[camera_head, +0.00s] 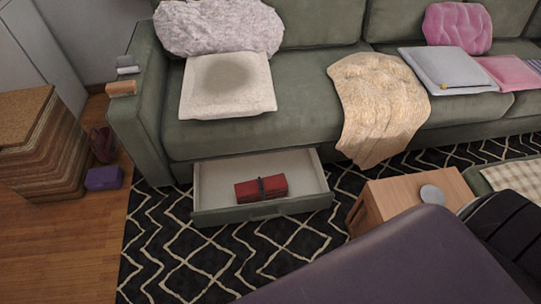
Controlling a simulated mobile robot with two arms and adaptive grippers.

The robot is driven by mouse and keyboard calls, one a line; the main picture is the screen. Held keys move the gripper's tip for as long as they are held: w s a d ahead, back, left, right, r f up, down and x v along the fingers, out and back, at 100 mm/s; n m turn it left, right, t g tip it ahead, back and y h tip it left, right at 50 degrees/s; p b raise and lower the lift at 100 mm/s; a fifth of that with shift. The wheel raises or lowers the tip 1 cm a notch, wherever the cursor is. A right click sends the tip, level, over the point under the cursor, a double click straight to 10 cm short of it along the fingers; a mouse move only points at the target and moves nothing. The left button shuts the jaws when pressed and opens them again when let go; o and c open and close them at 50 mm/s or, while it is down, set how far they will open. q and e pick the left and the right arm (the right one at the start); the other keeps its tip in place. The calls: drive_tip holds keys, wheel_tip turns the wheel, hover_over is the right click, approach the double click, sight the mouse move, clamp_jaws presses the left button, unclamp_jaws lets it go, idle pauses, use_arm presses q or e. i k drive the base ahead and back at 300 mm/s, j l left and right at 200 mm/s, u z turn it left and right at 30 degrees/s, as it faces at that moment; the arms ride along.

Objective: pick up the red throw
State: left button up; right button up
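The red throw (261,188) appears as a small folded red bundle with a dark strap around its middle. It lies in the open drawer (210,209) that is pulled out from under the green sofa. Neither of my grippers is in view.
The green sofa (300,121) stands behind the drawer. A beige throw (378,105) hangs over its seat, and a small wooden table (408,203) stands right of the drawer. Patterned rug (190,255) lies clear in front. A dark purple surface fills the bottom.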

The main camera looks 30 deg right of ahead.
sight(275, 187)
drive_tip(key=z, duration=1)
drive_tip(key=i+j+z, duration=0.15)
drive_tip(key=j+z, duration=0.3)
drive_tip(key=j, duration=0.55)
drive_tip(key=j+z, duration=0.45)
drive_tip(key=j, duration=0.5)
